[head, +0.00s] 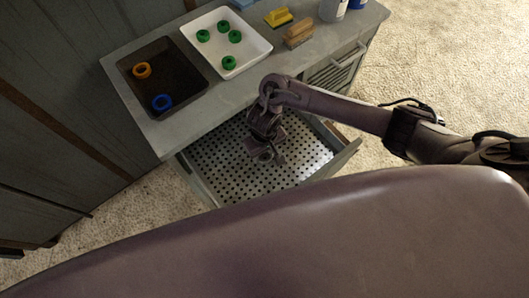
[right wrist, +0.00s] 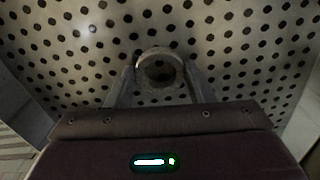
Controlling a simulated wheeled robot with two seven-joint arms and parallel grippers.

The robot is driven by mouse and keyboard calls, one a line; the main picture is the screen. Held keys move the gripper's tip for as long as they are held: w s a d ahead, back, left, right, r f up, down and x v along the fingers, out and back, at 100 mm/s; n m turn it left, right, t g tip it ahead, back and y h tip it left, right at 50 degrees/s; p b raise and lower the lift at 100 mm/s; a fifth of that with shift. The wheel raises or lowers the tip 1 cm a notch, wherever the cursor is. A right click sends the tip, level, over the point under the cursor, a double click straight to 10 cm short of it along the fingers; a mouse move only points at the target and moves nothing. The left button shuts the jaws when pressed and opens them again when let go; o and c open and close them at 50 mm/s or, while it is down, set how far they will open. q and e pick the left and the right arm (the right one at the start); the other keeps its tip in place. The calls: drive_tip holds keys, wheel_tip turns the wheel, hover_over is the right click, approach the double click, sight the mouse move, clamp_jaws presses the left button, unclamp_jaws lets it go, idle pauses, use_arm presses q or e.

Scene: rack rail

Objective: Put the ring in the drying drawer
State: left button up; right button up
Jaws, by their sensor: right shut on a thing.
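A dark grey ring (right wrist: 160,66) is between the fingertips of my right gripper (right wrist: 160,78) in the right wrist view. In the head view the gripper (head: 265,150) points down over the open drying drawer (head: 218,160), and the ring (head: 265,156) shows only small at its tips. The drawer has a pale metal floor with rows of round holes. The ring is within the drawer's outline, over the floor. I cannot tell whether it touches the floor. My left gripper is not in view.
On the counter above stand a dark tray (head: 178,98) with an orange ring (head: 142,70) and a blue ring (head: 162,102), and a white tray (head: 256,61) with several green rings. The drawer floor around the gripper is clear.

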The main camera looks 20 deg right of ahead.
drive_tip(key=shift+f, duration=0.15)
drive_tip(key=o, duration=1)
drive_tip(key=shift+f, duration=0.1)
wheel_tip(320, 180, up, 12)
drive_tip(key=p, duration=0.6)
drive_tip(key=shift+p, duration=0.3)
